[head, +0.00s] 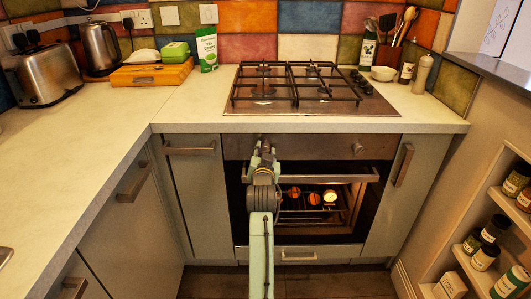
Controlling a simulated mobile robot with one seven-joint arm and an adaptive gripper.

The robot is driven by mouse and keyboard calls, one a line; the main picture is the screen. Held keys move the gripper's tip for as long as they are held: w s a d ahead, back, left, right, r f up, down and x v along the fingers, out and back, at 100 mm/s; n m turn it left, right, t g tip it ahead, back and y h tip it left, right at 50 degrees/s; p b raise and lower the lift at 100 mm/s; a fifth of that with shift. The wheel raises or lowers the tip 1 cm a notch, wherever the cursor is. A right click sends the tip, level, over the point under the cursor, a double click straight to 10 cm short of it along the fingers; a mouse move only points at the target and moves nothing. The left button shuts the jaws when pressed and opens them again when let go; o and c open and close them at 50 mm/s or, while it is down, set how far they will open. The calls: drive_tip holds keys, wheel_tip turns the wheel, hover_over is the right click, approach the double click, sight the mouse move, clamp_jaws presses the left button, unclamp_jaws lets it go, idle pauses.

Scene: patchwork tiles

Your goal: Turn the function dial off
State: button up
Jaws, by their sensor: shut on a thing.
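The oven's control panel (325,147) runs below the hob at the centre of the head view. My gripper (262,143) is up against the left part of this panel, reached from below by my arm. It is shut on the function dial, which is mostly hidden behind the fingers. The dial's pointer and setting cannot be read. The oven (345,225) below the panel is lit inside, and several round things, some orange, show on its rack.
The oven handle (345,176) crosses just below the panel, close to my wrist. The worktop edge and gas hob (310,88) are above. A cupboard handle (190,150) sticks out at left. A spice rack (490,205) stands at right.

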drive_tip(key=shift+a+f+n+t+h, duration=0.15)
drive_tip(key=shift+n+t+h, duration=0.15)
drive_tip(key=shift+n, duration=2.95)
drive_tip(key=shift+a+n+t+h, duration=0.1)
drive_tip(key=shift+n+t+h, duration=0.2)
drive_tip(key=shift+n, duration=2.95)
drive_tip(key=o, duration=1.2)
drive_tip(key=shift+c, duration=0.2)
